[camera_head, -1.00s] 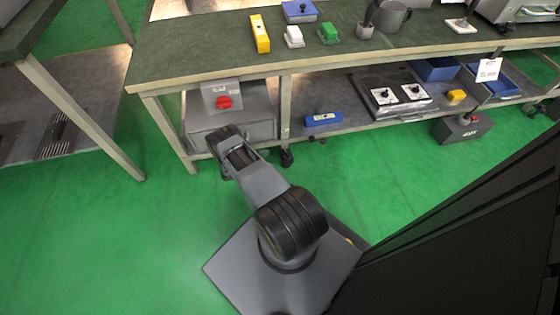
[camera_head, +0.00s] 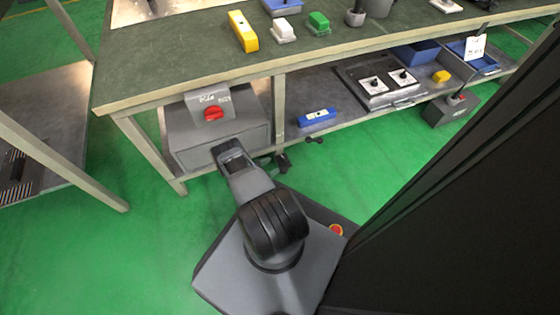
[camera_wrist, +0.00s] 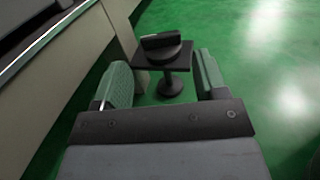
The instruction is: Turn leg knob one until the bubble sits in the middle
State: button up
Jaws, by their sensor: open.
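In the wrist view my gripper (camera_wrist: 162,64) is open, with one green-padded finger on each side of a black knob. The black knob (camera_wrist: 162,46) has a raised grip bar and sits on a dark square plate, above a round foot on the green floor. It appears beyond the fingertips, and no contact shows. In the head view a dark knob (camera_head: 283,163) is low by the bench leg, near the end of my arm. A blue level (camera_head: 317,117) with a pale window lies on the lower shelf. Its bubble is too small to read.
A grey box with a red switch (camera_head: 213,113) stands on the lower shelf left of the bench leg. A yellow level (camera_head: 243,31) and several small items lie on the bench top (camera_head: 150,70).

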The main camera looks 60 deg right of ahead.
aim_at(282, 159)
jog(key=shift+b+x, duration=0.45)
jog(key=shift+x, duration=2.4)
jog(key=c, duration=0.6)
jog(key=shift+w+m+g+y, duration=0.15)
jog(key=shift+m+g+y, duration=0.35)
jog(key=shift+m+g, duration=0.3)
jog(key=shift+c, duration=0.2)
jog(key=o, duration=0.6)
jog(key=shift+o, duration=0.2)
jog(key=p+v, duration=0.1)
jog(key=v, duration=1.2)
jog(key=shift+w+a, duration=0.25)
jog(key=shift+w, duration=0.05)
